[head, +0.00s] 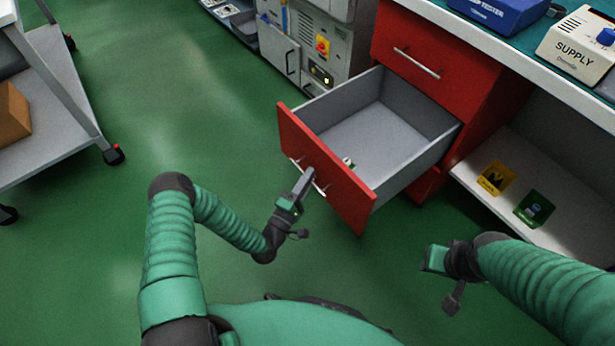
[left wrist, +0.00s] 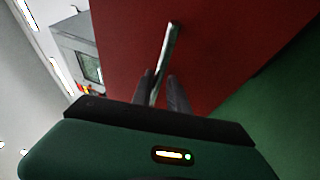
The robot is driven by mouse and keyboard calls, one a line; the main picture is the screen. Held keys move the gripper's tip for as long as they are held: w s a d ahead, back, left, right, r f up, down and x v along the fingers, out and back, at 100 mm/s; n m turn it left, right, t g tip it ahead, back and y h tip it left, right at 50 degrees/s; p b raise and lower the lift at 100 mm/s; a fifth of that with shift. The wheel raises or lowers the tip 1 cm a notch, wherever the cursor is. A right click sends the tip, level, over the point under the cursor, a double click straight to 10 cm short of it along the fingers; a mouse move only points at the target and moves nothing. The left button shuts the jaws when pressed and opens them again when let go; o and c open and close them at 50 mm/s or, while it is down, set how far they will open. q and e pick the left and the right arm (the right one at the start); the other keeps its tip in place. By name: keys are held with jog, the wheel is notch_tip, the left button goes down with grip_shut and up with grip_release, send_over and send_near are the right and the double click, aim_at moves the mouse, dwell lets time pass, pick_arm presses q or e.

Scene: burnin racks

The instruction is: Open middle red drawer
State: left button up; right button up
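The middle red drawer (head: 345,190) is pulled well out of the red cabinet (head: 440,90), showing its grey inside. Its metal handle (head: 322,188) is on the front panel and also shows in the left wrist view (left wrist: 170,45). My left gripper (head: 309,174) is at this handle. In the left wrist view its two dark fingers (left wrist: 163,88) lie close on either side of the bar and look shut on it. My right gripper (head: 432,258) hangs away from the drawer, over the floor at the lower right; its fingers are not clear.
A closed red drawer (head: 412,62) is above. A shelf (head: 560,235) with yellow and green boxes is at right. A wheeled cart (head: 60,110) stands at left. Green floor between is clear.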

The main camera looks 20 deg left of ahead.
pick_arm(q)
jog(key=shift+a+r, duration=0.1)
jog(key=p+v, duration=0.4)
jog(key=v, duration=1.2)
jog(key=shift+s+f, duration=0.3)
jog(key=shift+s, duration=0.05)
jog(key=shift+a, duration=0.1)
